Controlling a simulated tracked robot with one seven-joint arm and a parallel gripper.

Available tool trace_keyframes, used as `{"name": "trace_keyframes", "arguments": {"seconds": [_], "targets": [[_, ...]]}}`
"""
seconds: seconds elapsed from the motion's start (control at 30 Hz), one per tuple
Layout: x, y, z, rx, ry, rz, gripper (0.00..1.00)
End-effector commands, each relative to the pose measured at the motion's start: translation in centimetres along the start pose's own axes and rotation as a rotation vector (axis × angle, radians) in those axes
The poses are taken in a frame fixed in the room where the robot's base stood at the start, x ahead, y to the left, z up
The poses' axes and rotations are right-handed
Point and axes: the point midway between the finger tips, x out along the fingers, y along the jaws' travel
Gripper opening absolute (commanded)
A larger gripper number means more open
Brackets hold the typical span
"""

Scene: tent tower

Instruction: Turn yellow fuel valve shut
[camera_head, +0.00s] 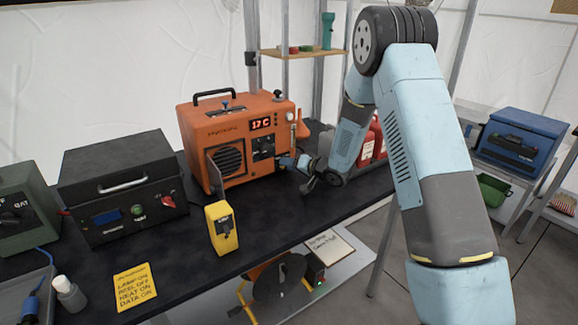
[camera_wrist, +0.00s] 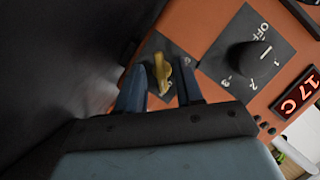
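The yellow fuel valve (camera_wrist: 163,75) shows in the wrist view as a small lever on a dark plate, on the front of the orange heater (camera_wrist: 207,22). In the head view the heater (camera_head: 200,133) stands on the black table, and the valve cannot be made out near my gripper (camera_head: 289,162). In the wrist view my gripper (camera_wrist: 160,82) is open, with one finger on each side of the lever. A gap shows on the left of the lever; the right finger is close, and I cannot tell whether it touches. Part of the valve's plate is hidden by the gripper.
A black numbered dial (camera_wrist: 248,62) and a red display (camera_wrist: 296,93) lie beside the valve. On the table (camera_head: 180,262) are a black box (camera_head: 122,190), a yellow handheld device (camera_head: 221,228) and a yellow note (camera_head: 134,286). Red cylinders (camera_head: 376,140) stand behind my arm.

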Motion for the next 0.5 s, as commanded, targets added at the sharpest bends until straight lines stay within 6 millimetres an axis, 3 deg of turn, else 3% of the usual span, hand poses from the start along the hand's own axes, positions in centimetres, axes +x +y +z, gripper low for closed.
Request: {"name": "trace_keyframes", "arguments": {"seconds": [0.07,0.4,0.5], "targets": [[-0.01,0.00,0.00,0.000,0.000,0.000,0.34],[-0.02,0.00,0.01,0.000,0.000,0.000,0.02],[-0.02,0.01,0.01,0.000,0.000,0.000,0.00]]}}
